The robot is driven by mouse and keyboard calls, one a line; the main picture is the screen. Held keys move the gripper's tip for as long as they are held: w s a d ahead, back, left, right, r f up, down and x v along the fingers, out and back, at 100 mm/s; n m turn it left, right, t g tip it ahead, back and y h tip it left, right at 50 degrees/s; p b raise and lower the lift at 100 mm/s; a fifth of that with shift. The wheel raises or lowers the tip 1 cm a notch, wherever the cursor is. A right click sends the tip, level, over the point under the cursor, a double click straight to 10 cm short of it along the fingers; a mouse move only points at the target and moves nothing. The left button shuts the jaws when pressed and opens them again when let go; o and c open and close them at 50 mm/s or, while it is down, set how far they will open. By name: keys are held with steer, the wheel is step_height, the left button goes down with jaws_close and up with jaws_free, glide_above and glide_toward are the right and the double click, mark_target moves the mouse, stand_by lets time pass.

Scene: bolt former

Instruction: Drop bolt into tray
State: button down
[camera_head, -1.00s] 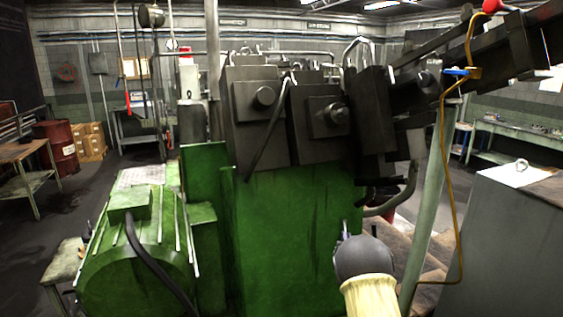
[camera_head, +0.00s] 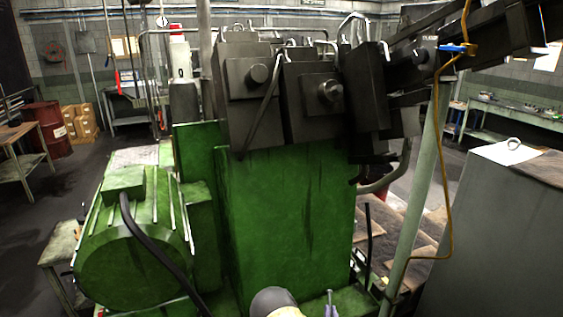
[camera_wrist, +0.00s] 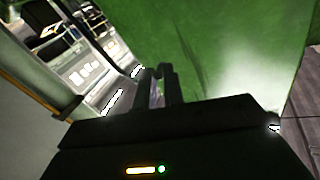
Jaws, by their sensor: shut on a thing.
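My gripper (camera_wrist: 162,72) shows in the wrist view, its two dark fingers close together and shut on the bolt. The bolt itself is too small and dark to make out between them. The fingers are in front of the green side of the bolt former (camera_wrist: 215,45). In the head view the green bolt former (camera_head: 285,220) fills the middle, with a dark head on top. A grey, rounded part of my arm shows low at the bottom edge, in front of the machine. I cannot make out the tray in either view.
A green motor housing (camera_head: 130,255) juts out at the left. A pale slanted post (camera_head: 412,200) and a yellow cable (camera_head: 434,150) stand right of the machine. A grey cabinet (camera_head: 490,230) is at the right. Open floor (camera_head: 70,190) lies at the far left.

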steer(key=shift+s+r, duration=0.15)
steer(key=shift+s, duration=0.3)
